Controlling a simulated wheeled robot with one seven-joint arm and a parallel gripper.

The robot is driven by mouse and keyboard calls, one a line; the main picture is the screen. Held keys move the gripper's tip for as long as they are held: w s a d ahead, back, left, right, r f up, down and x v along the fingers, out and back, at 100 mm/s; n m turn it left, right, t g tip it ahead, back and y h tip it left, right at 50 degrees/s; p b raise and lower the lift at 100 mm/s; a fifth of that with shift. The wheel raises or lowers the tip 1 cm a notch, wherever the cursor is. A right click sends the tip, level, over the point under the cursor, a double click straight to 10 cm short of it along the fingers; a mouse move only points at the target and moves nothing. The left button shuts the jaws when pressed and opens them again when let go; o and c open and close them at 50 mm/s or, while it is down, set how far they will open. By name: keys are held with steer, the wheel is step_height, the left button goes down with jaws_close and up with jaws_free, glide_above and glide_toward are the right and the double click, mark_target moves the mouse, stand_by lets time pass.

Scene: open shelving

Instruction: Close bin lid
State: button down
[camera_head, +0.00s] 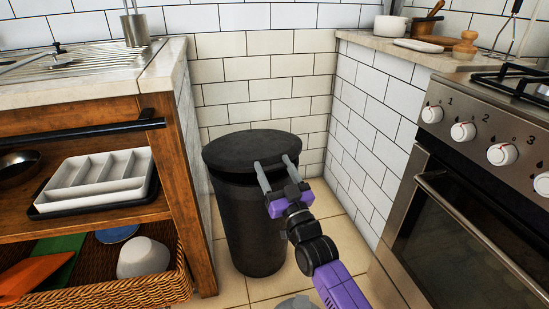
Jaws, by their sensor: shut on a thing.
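The bin (250,225) is a dark, round, upright bin standing on the floor in the corner between the counters. Its black lid (240,148) lies over the top, low and near level. The fingers stand some way apart, shut on the lid. The fingers and purple wrist hide part of the front right rim.
A wooden unit (185,190) with a sink top stands close on the left, holding a cutlery tray (98,178) and a wicker basket (120,293). A tiled half wall (365,130) and an oven (480,200) bound the right.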

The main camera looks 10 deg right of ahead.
steer(key=f, duration=0.2)
steer(key=f+t+b, duration=0.1)
steer(key=f, duration=0.1)
steer(key=f+t, duration=0.1)
steer(key=f, duration=0.1)
steer(key=shift+s+f+y, duration=0.25)
steer(key=shift+s+y, duration=0.05)
steer(key=shift+y, duration=0.1)
steer(key=shift+f, duration=0.3)
steer(key=shift+f+b, duration=0.15)
steer(key=shift+b, duration=0.15)
steer(key=shift+c, duration=1.6)
jaws_free()
steer(key=shift+r, duration=0.2)
steer(key=p+v, duration=0.2)
steer(key=v, duration=0.6)
steer(key=shift+p, duration=0.3)
